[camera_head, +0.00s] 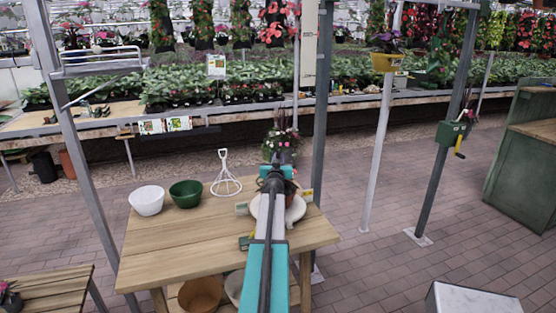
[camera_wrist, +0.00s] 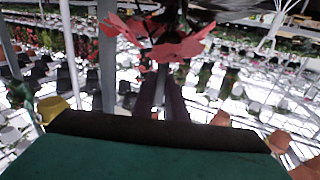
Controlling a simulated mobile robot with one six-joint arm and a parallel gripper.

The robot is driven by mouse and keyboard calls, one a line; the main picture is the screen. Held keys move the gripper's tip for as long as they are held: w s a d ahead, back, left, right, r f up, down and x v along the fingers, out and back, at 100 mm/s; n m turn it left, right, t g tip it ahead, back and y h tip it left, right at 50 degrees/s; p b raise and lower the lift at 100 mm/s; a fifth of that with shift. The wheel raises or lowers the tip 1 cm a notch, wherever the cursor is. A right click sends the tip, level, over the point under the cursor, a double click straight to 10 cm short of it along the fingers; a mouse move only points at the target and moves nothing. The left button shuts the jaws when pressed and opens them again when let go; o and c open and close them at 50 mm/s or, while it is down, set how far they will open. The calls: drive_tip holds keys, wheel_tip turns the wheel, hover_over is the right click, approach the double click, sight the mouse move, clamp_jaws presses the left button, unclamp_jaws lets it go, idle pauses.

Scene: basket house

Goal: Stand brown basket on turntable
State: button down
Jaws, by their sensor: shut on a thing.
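The brown basket (camera_head: 291,188) is mostly hidden behind my arm in the head view. Its plants and red flowers (camera_head: 279,142) rise above it, and pink-red flowers (camera_wrist: 165,42) fill the top of the wrist view. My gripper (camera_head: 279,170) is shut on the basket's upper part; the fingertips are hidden. The white turntable (camera_head: 263,209) is on the table's right end, directly below in the picture. My arm covers its middle. I cannot tell whether the basket touches it or hangs just above.
On the wooden table (camera_head: 190,240) stand a white bowl (camera_head: 147,200), a green bowl (camera_head: 186,194) and a white wire stand (camera_head: 225,176). A grey post (camera_head: 322,100) rises close behind the table's right end.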

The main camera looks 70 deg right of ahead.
idle(0.5)
drive_tip(key=c, duration=1.8)
unclamp_jaws()
drive_tip(key=shift+f, duration=0.15)
drive_tip(key=shift+o, duration=0.2)
drive_tip(key=shift+r, duration=0.2)
drive_tip(key=v, duration=1.2)
drive_tip(key=shift+f, duration=0.1)
drive_tip(key=shift+a, duration=0.1)
